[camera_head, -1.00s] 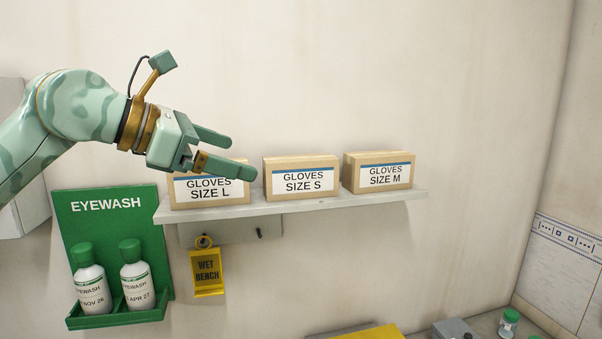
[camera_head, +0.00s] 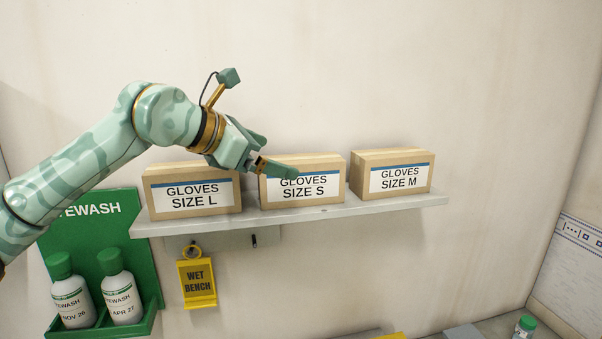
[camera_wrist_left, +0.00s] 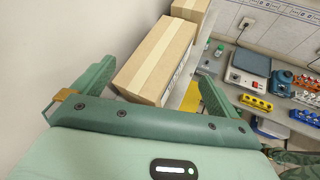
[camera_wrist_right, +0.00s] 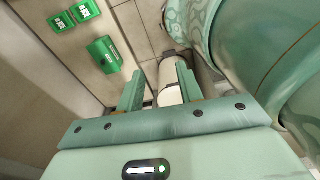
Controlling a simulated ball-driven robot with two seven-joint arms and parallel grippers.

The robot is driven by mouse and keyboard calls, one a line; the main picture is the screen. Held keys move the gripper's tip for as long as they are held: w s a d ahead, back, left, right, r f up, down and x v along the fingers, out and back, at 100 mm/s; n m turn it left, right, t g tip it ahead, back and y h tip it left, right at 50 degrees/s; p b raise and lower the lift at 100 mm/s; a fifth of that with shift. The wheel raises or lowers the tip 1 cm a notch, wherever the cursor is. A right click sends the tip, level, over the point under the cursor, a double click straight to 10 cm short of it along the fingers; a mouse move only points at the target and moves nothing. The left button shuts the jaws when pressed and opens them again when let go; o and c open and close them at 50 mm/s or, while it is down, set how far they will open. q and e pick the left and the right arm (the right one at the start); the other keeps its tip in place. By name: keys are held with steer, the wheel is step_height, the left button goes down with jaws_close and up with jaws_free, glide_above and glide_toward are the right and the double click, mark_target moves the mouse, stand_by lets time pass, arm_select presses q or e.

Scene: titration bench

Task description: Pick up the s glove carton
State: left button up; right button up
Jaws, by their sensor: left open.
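The size S glove carton (camera_head: 326,163) is a tan box with a blue-striped white label, standing in the middle of the wall shelf (camera_head: 300,213). My left gripper (camera_head: 283,157) is open at its upper left, and one finger covers part of its front. In the left wrist view a tan carton (camera_wrist_left: 155,58), apparently the S one, lies ahead between the spread fingers (camera_wrist_left: 156,72); I cannot tell if they touch it. My right gripper (camera_wrist_right: 160,68) is open and empty in the right wrist view, away from the shelf.
The size L carton (camera_head: 192,190) stands left of it, below my left wrist, and the size M carton (camera_head: 391,174) stands right, with narrow gaps. A green eyewash holder (camera_head: 140,235) and a yellow tag (camera_head: 197,282) hang below. The wall above is clear.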

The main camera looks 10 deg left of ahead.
mark_target(291, 160)
arm_select(q)
steer(key=shift+w+d+f, duration=0.15)
steer(key=shift+w+d, duration=0.05)
steer(key=shift+w, duration=0.1)
steer(key=shift+w+d+f+p, duration=0.1)
steer(key=shift+w+d+p, duration=0.05)
steer(key=shift+p, duration=0.15)
steer(key=p+x, duration=0.2)
steer(key=x, duration=0.2)
steer(key=shift+w+d+f, duration=0.1)
steer(key=shift+w+d, duration=0.2)
steer(key=shift+s+a, duration=0.1)
steer(key=shift+a, duration=0.05)
steer(key=shift+c, duration=1.2)
steer(key=c, duration=1)
arm_select(e)
steer(key=r, duration=0.1)
steer(key=w+r, duration=0.1)
steer(key=r, duration=0.1)
steer(key=shift+a, duration=0.1)
